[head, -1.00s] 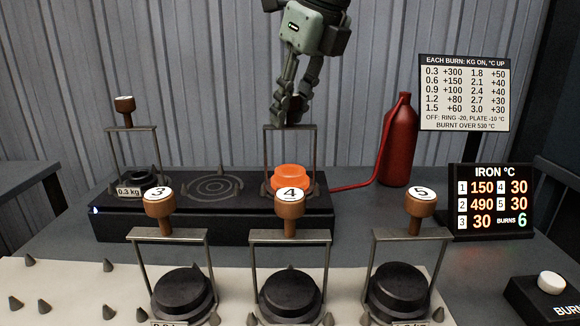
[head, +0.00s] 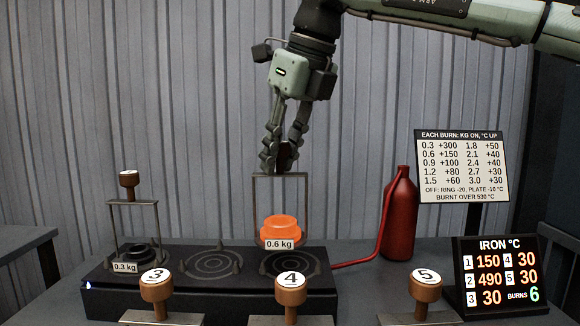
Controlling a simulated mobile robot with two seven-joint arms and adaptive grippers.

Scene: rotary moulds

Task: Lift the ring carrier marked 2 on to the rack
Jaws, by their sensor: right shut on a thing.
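My right gripper (head: 281,164) is shut at the top of a ring carrier, a grey wire frame (head: 308,205) with a glowing orange iron (head: 280,229) and a 0.6 kg tag. Its knob and number are hidden in the jaws; the board lists iron 2 at 490. The carrier hangs upright, apart from and just above the right-hand ring plate (head: 289,264) of the black stove (head: 170,283). The pale board with cone pegs is out of the picture now. My left gripper is not in view.
Another carrier (head: 130,179) with a 0.3 kg tag stands on the stove's left plate. The middle plate (head: 211,264) is empty. Knobs 3 (head: 156,286), 4 (head: 291,288) and 5 (head: 425,285) rise in front. A red bottle (head: 400,215) with a hose stands to the right.

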